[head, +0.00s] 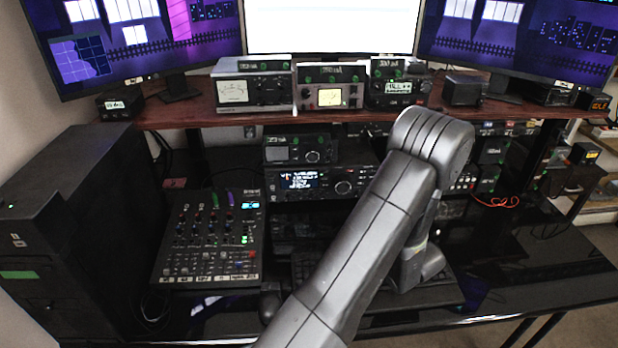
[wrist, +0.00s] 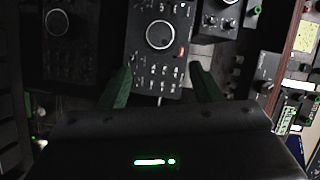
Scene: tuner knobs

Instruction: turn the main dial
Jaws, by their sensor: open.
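In the wrist view a large round dial (wrist: 160,35) with a pale rim sits on a dark radio panel (wrist: 150,70) with small buttons around it. My gripper (wrist: 161,78) is open and empty. Its two dark green fingers point towards the panel, one on each side below the dial, apart from it in the picture. How far they are from the panel, I cannot tell. In the head view a radio (head: 308,183) with a lit display has a large knob (head: 343,187). I cannot tell if it is the same dial. My arm hides the gripper there.
A mixer (head: 208,240) stands left of the radios, beside a black tower case (head: 75,220). A wooden shelf (head: 190,112) above carries several meters and boxes. Monitors stand behind it. Other knobs (wrist: 57,20) flank the dial in the wrist view.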

